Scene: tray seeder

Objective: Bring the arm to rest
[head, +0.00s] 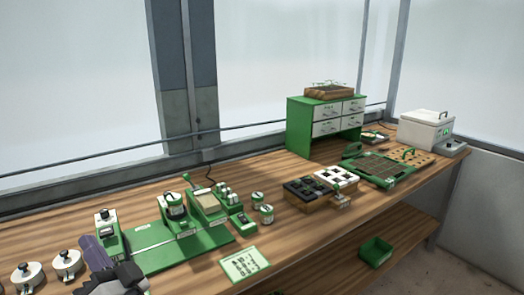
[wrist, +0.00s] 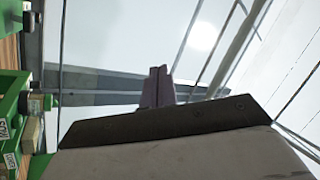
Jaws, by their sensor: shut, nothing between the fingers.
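My gripper (head: 94,248) is at the lower left in the head view, in front of the left end of the green machine. Its purple-grey fingers point up and are together with nothing between them. In the wrist view the closed fingers (wrist: 158,88) stand above the dark edge of the gripper body, against the bright window. My gripper hides part of the bench behind it. I cannot tell its exact height above the bench.
A wooden bench (head: 180,278) carries a green machine base (head: 190,250), pots, a card (head: 244,264), black and white trays, a green drawer cabinet (head: 297,128) and a white box (head: 424,132). Lidded tins (head: 66,263) stand left of my gripper. A green bin (head: 375,251) sits on the lower shelf.

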